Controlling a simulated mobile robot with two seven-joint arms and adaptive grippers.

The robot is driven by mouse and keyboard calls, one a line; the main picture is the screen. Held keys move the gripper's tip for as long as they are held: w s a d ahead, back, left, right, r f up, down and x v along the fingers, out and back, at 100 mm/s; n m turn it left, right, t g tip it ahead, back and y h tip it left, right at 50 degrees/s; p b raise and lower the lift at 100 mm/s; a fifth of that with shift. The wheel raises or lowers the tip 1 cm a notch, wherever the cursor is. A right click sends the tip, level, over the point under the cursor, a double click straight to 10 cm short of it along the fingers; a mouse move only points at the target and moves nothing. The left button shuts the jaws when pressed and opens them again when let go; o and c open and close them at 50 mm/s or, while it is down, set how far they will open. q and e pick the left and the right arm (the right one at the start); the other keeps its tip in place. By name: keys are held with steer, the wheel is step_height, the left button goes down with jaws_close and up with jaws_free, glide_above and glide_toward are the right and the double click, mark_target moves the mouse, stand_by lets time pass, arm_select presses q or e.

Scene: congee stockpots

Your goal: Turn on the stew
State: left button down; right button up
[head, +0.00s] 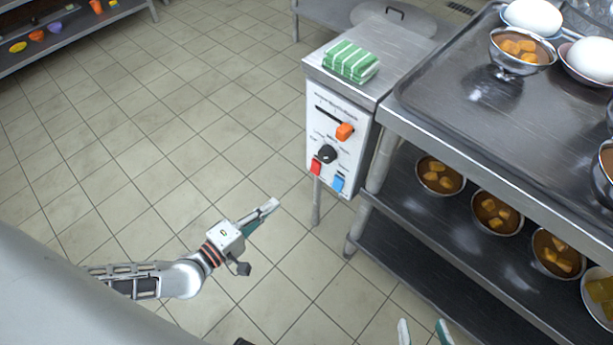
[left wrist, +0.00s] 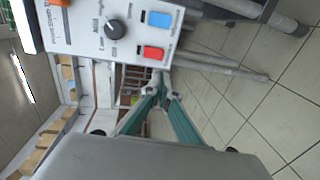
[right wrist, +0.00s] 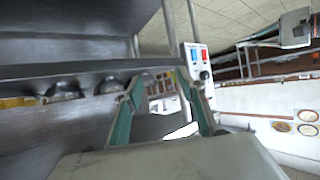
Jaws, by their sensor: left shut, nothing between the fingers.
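A white control panel (head: 322,148) is on the front of a metal stand. It carries an orange lever (head: 344,132) in a slot, a black knob (head: 327,154), a red switch (head: 316,167) and a blue switch (head: 338,183). My left gripper (head: 272,206) is shut and empty, apart from the panel, below and left of it. In the left wrist view, the knob (left wrist: 115,29), red switch (left wrist: 153,52) and blue switch (left wrist: 159,19) show beyond its fingertips (left wrist: 161,92). My right gripper (head: 423,331) is open and empty at the bottom edge; the right wrist view shows its spread fingers (right wrist: 163,100). No stew pot is identifiable.
A green-striped cloth (head: 351,61) lies on the stand. To the right, a metal table (head: 450,110) holds bowls, with more bowls (head: 497,212) on the shelf below. The tiled floor (head: 200,130) left of the panel is clear.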

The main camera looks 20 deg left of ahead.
arm_select(q)
steer(key=b, duration=0.2)
glide_toward(314, 172)
steer(key=x, duration=0.5)
steer(key=shift+x, duration=0.8)
steer(key=shift+w, duration=0.15)
arm_select(e)
steer(key=shift+w+a+r+m+t+y, duration=0.15)
steer(key=shift+w+a+r+m+t, duration=0.1)
steer(key=shift+a+r, duration=0.15)
steer(key=shift+w+a+r+m+t+y, duration=0.2)
steer(key=shift+a+r+m, duration=0.1)
steer(key=shift+a, duration=0.15)
arm_select(q)
steer(key=shift+f, duration=0.1)
arm_select(e)
steer(key=shift+f, duration=0.1)
arm_select(q)
steer(key=shift+w+d+f+b, duration=0.1)
steer(key=shift+w+f+b, duration=0.05)
steer(key=shift+w+b, duration=0.2)
arm_select(e)
steer(key=shift+s+a+f, duration=0.1)
steer(key=shift+s+a, duration=0.05)
arm_select(q)
steer(key=shift+s, duration=0.1)
